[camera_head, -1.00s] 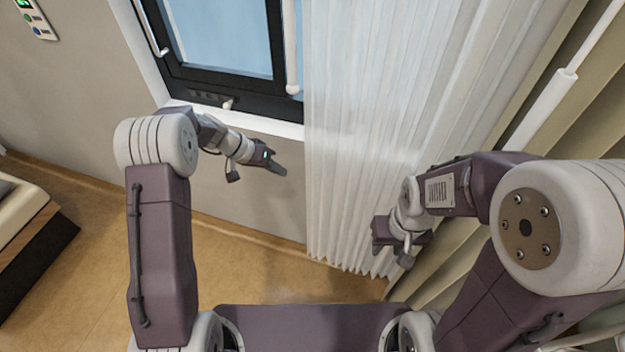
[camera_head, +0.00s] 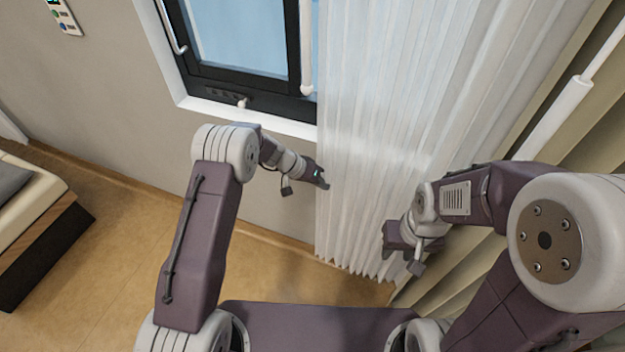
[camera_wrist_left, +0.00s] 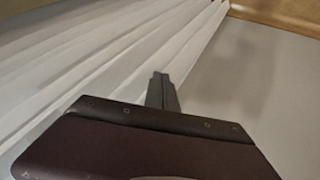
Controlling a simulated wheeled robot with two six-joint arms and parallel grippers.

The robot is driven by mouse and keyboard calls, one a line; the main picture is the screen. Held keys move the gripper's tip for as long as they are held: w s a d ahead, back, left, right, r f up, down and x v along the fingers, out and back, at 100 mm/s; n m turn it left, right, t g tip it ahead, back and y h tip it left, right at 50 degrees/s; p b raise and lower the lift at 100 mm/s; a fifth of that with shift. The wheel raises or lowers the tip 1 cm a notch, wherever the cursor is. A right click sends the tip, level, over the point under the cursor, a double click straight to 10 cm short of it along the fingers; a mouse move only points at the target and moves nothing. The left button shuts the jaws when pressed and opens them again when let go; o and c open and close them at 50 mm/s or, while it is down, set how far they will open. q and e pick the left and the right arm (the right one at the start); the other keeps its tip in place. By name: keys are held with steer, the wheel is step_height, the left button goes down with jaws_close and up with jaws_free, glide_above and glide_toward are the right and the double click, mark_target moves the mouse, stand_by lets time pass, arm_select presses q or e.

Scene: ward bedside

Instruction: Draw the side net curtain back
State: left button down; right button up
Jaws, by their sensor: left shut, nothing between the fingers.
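The white net curtain (camera_head: 385,130) hangs in pleats to the right of the window, with its free left edge beside the window frame. My left gripper (camera_head: 326,185) is at that left edge, partway down, with its fingers shut and empty. In the left wrist view the shut fingers (camera_wrist_left: 162,90) lie in front of the curtain's edge (camera_wrist_left: 190,45); I cannot tell whether they touch it. My right gripper (camera_head: 392,237) is at the lower right part of the curtain, seen from behind; its fingertips are hidden.
The dark-framed window (camera_head: 245,85) with its white sill (camera_head: 250,121) is at the upper left. A white wand (camera_head: 306,60) hangs at the curtain's left edge. Beige drapes (camera_head: 520,140) and a white pole (camera_head: 560,118) are at the right. A bed (camera_head: 35,215) stands at far left.

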mark_target(367, 198)
arm_select(q)
steer(key=shift+d, duration=0.15)
steer(key=s+d+b, duration=0.1)
steer(key=d, duration=0.1)
steer(key=s+d+b, duration=0.1)
steer(key=d, duration=0.2)
steer(key=d+b, duration=0.2)
steer(key=d, duration=0.1)
steer(key=shift+s+f, duration=0.35)
steer(key=shift+s, duration=0.05)
steer(key=d, duration=0.2)
steer(key=s+d, duration=0.1)
steer(key=d+b, duration=0.1)
steer(key=d, duration=0.1)
steer(key=shift+s+d+r, duration=0.2)
steer(key=shift+s+d, duration=0.1)
steer(key=shift+s, duration=0.1)
steer(key=s+d+p, duration=0.2)
steer(key=d, duration=0.5)
steer(key=s+d+p, duration=0.2)
steer(key=d, duration=0.4)
steer(key=shift+s+d+r, duration=0.2)
steer(key=shift+s+d, duration=0.05)
steer(key=shift+d, duration=0.15)
